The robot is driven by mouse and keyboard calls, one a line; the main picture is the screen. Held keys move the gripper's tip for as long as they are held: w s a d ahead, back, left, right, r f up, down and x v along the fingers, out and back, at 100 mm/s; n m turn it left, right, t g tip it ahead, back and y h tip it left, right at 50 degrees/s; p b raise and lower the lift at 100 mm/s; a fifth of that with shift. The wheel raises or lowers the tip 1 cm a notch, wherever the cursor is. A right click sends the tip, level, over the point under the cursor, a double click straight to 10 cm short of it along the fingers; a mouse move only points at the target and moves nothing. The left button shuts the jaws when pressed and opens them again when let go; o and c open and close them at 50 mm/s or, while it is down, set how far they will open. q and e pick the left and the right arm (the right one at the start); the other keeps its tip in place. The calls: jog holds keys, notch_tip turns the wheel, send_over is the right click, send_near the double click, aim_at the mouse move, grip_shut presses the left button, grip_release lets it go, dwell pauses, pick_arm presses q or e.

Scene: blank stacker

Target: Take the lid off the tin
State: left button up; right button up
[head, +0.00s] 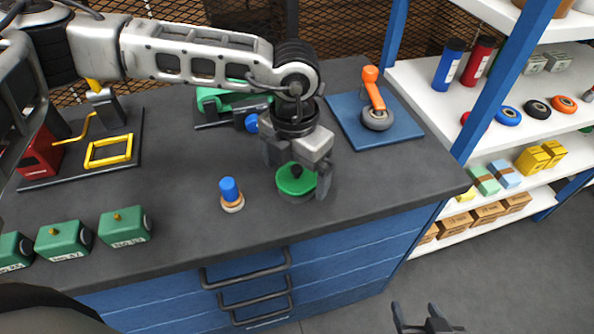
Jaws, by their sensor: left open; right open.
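The tin (295,197) stands on the dark worktop near its front edge, with a round green lid (290,187) that has a small dark knob on top. My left gripper (300,175) is over the tin, pointing down, its jaws open. One finger shows at the right side of the lid and the other at the back left. I cannot tell whether the fingers touch the lid. My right gripper (418,312) is open and empty, low at the bottom edge of the view, in front of the blue drawer cabinet and over the floor.
A blue-topped wooden piece (230,195) stands just left of the tin. Several green boxes (125,227) line the front left. A blue board (372,122) with an orange-handled tool (375,98) lies behind right. Shelves (430,75) with assorted goods stand at the right.

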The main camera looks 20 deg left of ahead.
pick_arm(q)
jog(key=shift+c, duration=0.2)
jog(key=c, duration=1)
jog(key=shift+r, duration=0.1)
